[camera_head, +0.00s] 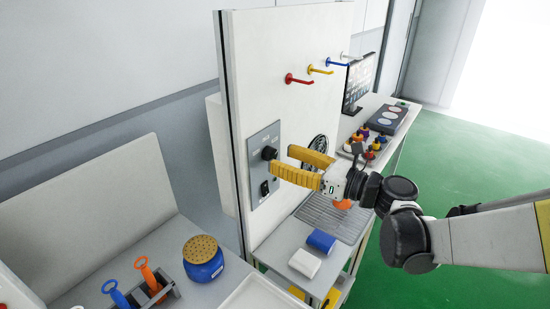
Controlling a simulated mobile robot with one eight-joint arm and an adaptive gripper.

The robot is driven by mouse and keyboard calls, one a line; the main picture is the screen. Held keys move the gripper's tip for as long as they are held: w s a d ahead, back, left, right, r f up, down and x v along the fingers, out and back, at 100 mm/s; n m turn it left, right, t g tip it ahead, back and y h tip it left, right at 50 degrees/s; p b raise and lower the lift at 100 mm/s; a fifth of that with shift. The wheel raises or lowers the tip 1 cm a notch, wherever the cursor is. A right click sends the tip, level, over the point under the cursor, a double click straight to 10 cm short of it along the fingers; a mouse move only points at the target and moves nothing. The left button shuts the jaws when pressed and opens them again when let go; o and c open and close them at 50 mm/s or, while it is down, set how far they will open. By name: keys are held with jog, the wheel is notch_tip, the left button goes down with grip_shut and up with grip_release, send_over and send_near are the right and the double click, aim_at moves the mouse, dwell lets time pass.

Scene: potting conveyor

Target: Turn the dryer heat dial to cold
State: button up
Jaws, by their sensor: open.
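The heat dial (268,153) is a round black knob on a grey control plate (257,180) fixed to a white upright panel (245,80). Its pointer and markings are too small to read. A black switch (264,188) sits lower on the same plate. My gripper (281,162) has two yellow fingers, spread apart, and comes from the right. The upper fingertip is close to the dial's right side and the lower one is below it. I cannot tell whether either finger touches the dial.
Red, yellow, blue and white hooks (315,70) stick out above my gripper. A round black grille (318,145) is behind it. Below are a drain tray (325,222), a blue block (321,240) and a white block (304,262). A blue pot (203,268) stands at lower left.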

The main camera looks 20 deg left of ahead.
aim_at(274, 155)
jog(key=shift+x, duration=1.55)
grip_shut()
